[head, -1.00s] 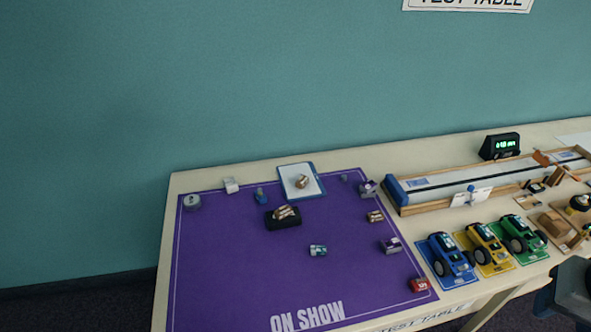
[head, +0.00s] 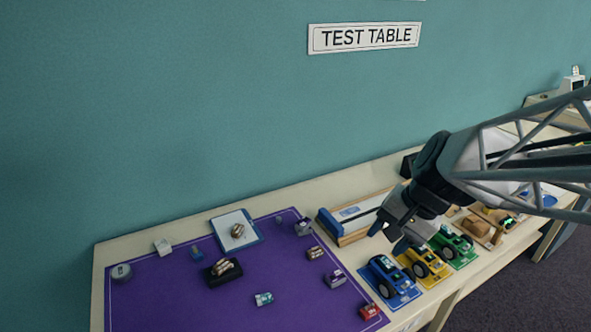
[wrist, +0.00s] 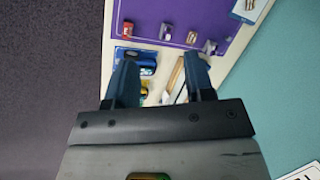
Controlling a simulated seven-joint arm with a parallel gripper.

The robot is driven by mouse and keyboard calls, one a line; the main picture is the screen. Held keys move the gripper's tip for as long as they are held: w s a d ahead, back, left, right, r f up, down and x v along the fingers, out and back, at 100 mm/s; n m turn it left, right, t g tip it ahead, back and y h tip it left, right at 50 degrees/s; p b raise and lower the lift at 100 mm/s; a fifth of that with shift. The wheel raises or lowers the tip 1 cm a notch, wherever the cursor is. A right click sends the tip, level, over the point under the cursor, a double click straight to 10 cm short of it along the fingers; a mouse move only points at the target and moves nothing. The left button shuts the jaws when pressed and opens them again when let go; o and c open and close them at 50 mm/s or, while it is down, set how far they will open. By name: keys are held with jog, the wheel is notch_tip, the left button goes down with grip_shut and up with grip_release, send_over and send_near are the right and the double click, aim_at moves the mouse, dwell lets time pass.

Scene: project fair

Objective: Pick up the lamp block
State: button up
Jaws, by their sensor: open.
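I cannot tell for certain which small block is the lamp block. Several small blocks lie on the purple mat (head: 215,310) in the head view: a grey-purple block (head: 335,279), another grey-purple block (head: 303,227), a red block (head: 370,312) and a teal-and-white block (head: 264,299). My gripper (head: 388,238) is open and empty, above the table near the toy cars, right of the mat. In the wrist view the open fingers (wrist: 160,64) point toward the table, with the red block (wrist: 128,29) and a grey-purple block (wrist: 166,32) beyond them.
A blue car (head: 388,277), a yellow car (head: 423,263) and a green car (head: 452,245) stand right of the mat. A wooden-sided track (head: 350,213) lies behind, partly hidden by my arm.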

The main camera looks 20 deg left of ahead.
jog(key=w+a+f+m+g+y, duration=0.3)
jog(key=w+a, duration=0.4)
jog(key=a, duration=0.6)
jog(key=m+y, duration=0.3)
jog(key=m, duration=0.1)
send_near(195, 246)
jog(key=s+r+v, duration=0.1)
jog(key=s+v, duration=0.2)
jog(key=v, duration=1.2)
jog(key=a+f+m, duration=0.1)
jog(key=a+f, duration=0.3)
jog(key=a+f+m+y, duration=0.1)
jog(key=a+f+m, duration=0.1)
jog(key=a+f, duration=0.2)
jog(key=s+a+f+m+y, duration=0.1)
jog(key=a+f, duration=0.3)
jog(key=a, duration=0.2)
jog(key=shift+a+f+m, duration=0.15)
jog(key=shift+f+m, duration=0.2)
jog(key=shift+m, duration=0.05)
jog(key=shift+s+a+f+g+y, duration=0.1)
jog(key=shift+a+f+g+y, duration=0.2)
jog(key=shift+x, duration=0.95)
jog(key=shift+a+f, duration=0.1)
jog(key=shift+a, duration=0.15)
jog(key=shift+a, duration=0.1)
